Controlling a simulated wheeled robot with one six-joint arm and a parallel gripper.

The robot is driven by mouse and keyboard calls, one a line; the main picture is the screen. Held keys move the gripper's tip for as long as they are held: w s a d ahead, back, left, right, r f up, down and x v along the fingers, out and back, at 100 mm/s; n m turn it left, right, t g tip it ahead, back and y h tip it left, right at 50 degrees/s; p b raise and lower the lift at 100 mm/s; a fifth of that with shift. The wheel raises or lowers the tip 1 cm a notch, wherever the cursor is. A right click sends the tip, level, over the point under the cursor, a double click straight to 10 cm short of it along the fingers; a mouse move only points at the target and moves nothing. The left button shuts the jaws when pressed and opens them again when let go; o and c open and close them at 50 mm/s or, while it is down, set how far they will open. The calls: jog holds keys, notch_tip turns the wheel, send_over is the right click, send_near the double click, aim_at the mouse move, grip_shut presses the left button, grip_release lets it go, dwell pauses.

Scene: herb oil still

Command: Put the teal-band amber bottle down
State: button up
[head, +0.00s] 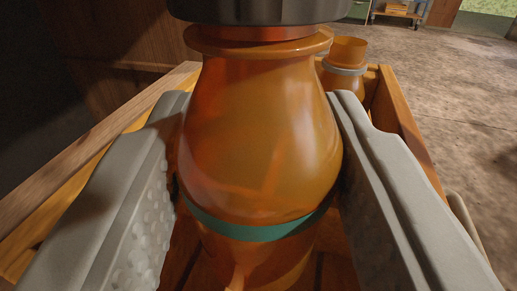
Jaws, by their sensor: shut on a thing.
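The teal-band amber bottle (258,145) fills the middle of the head view. It is orange-amber glass with a dark cap (262,8) at the top and a teal band (260,229) low on its body. My gripper (258,190) is shut on it, with one grey padded finger on each side. The bottle looks upright. It is over or inside a wooden crate (404,125); I cannot tell whether its base touches the crate floor, as its lower end is cut off by the picture edge.
Another amber bottle (345,72) with a pale grey band and an open-looking top stands behind at the crate's far right corner. The crate's left wall (90,145) runs beside my left finger. Wooden furniture (120,50) stands at left. Concrete floor (455,100) lies open at right.

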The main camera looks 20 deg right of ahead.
jog(key=shift+f, duration=0.45)
jog(key=o, duration=1)
jog(key=shift+o, duration=0.2)
jog(key=shift+r, duration=0.25)
jog(key=shift+s+a+r, duration=0.15)
jog(key=shift+s+r, duration=0.05)
jog(key=shift+s, duration=0.05)
jog(key=v, duration=1.1)
jog(key=shift+s, duration=0.2)
